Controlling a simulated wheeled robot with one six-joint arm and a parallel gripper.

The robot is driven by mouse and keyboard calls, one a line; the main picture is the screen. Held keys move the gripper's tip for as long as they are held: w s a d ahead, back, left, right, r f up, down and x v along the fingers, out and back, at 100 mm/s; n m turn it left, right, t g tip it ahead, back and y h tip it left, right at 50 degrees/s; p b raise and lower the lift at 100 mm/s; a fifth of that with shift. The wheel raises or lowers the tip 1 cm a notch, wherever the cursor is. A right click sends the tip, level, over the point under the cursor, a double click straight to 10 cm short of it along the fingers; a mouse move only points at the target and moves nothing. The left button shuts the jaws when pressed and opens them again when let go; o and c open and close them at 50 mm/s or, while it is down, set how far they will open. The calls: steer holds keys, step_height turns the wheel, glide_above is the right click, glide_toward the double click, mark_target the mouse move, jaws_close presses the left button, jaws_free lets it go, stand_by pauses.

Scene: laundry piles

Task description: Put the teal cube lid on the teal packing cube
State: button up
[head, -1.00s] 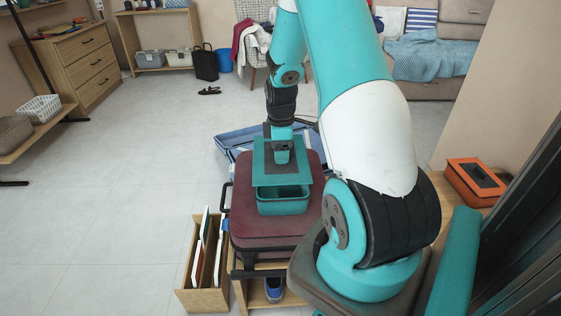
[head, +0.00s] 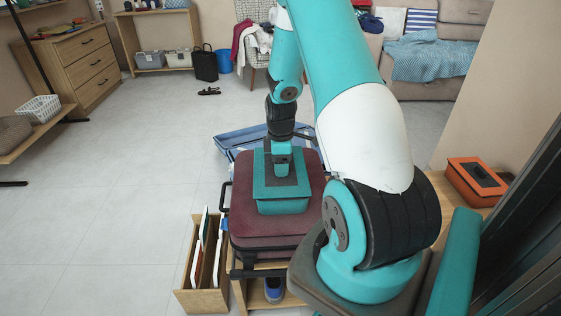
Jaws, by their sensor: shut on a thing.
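The teal packing cube (head: 283,207) sits upright on a maroon suitcase (head: 246,215) below my arm. The teal cube lid (head: 262,191), with a dark panel in its middle, lies flat over the top of the cube and covers its opening. No gap shows between lid and cube along the front edge. My gripper (head: 281,170) points straight down at the middle of the lid and is shut on it. The fingertips are partly hidden, and the far edge of the lid is partly behind my arm.
An open blue suitcase (head: 233,143) lies behind the maroon one. A wooden box with upright folders (head: 205,265) stands at left. An orange case (head: 475,180) rests on a wooden surface at right. The floor at left is clear.

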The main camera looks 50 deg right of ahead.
steer(key=o, duration=0.9)
steer(key=shift+r, duration=0.1)
step_height(320, 180, up, 13)
steer(key=p, duration=0.2)
steer(key=w+a+r+t, duration=0.15)
steer(key=a+r, duration=0.35)
steer(key=a, duration=0.7)
steer(key=s+a+r+y, duration=0.2)
steer(key=s+a+r, duration=0.2)
steer(key=a, duration=0.6)
steer(key=s+a+r+y, duration=0.1)
steer(key=s+a+r, duration=0.25)
steer(key=a, duration=0.65)
steer(key=shift+m+g+y, duration=0.5)
steer(key=shift+g+y, duration=0.1)
steer(key=shift+g, duration=0.15)
steer(key=s+a, duration=0.2)
steer(key=s, duration=0.1)
steer(key=s+a+r, duration=0.1)
steer(key=s+a, duration=0.1)
steer(key=s, duration=0.1)
steer(key=s+a, duration=0.2)
steer(key=s, duration=0.1)
steer(key=shift+s+a+r, duration=0.2)
steer(key=shift+a, duration=0.1)
